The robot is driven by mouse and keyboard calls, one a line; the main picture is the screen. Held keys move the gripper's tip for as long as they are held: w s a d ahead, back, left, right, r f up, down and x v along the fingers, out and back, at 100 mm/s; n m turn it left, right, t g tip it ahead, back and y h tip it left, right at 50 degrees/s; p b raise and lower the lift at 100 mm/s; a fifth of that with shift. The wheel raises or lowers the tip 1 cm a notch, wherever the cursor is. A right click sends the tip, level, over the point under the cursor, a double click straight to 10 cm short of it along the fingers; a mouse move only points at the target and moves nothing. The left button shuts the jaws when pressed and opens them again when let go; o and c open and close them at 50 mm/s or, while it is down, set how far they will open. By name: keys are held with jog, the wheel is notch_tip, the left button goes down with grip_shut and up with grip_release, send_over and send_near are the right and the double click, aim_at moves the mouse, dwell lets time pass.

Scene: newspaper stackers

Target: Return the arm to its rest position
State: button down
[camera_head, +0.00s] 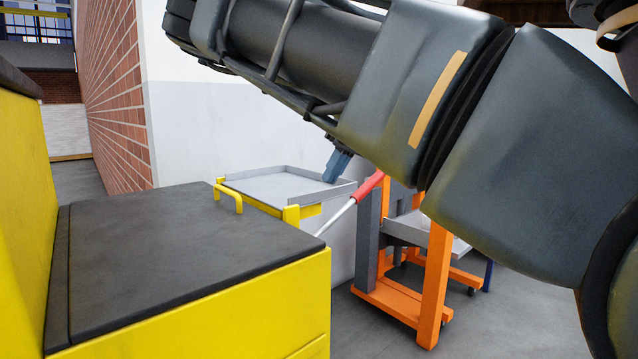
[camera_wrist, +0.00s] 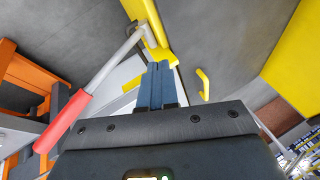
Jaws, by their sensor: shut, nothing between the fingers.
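My gripper (camera_wrist: 156,85) shows in the wrist view with its two blue fingers side by side, shut and empty. In the head view its blue fingertips (camera_head: 336,165) show below my dark grey arm, in front of or above a grey tray (camera_head: 270,187) with yellow corner parts. My arm crosses the upper right of the head view and hides much of what lies behind it. A lever with a red handle (camera_head: 370,186) stands just right of the fingertips. The red handle also shows at the left of the wrist view (camera_wrist: 62,120). I cannot tell the exact gap between them.
An orange and grey frame (camera_head: 433,290) stands on the right. A brick wall (camera_head: 115,85) is behind. Grey floor is open at lower right.

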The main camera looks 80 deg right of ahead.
jog(key=shift+s+d+r, duration=0.15)
jog(key=shift+s+r, duration=0.1)
